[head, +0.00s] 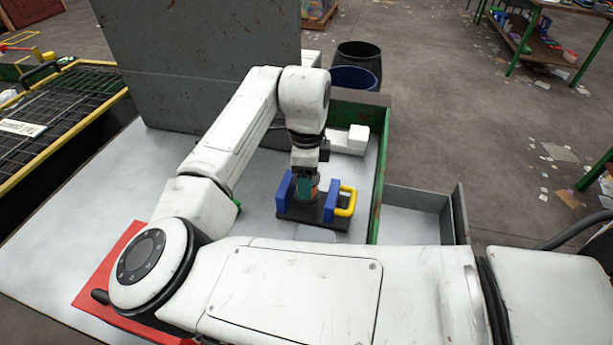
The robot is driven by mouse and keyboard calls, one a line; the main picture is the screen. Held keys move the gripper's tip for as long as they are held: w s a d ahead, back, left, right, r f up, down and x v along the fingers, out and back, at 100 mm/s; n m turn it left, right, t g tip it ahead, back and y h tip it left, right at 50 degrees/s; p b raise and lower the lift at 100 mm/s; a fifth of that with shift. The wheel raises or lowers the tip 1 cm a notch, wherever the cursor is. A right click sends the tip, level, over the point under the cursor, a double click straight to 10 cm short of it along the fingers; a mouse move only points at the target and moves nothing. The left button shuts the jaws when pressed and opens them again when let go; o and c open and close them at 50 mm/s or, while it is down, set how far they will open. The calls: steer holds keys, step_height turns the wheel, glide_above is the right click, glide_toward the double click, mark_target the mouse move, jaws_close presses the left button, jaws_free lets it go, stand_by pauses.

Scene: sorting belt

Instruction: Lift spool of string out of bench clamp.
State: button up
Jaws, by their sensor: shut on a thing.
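The bench clamp (285,188) stands on the pale bench, with upright blue jaws on a dark base and a yellow handle on its right side. The spool of string (315,190) is between the blue jaws; only a small orange part of it shows. My gripper (305,184) points down from above into the clamp and is shut on the spool. The fingers and the spool largely hide each other, and I cannot tell whether the spool touches the clamp's jaws.
A grey upright panel (200,50) stands behind the bench (75,215). A green-edged wall (380,170) and a grey tray (415,215) lie right of the clamp. A white block (348,141) sits behind it. A red mat (100,290) lies front left. The bench's left part is clear.

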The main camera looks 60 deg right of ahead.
steer(key=shift+r+p, duration=2.2)
steer(key=shift+r, duration=0.65)
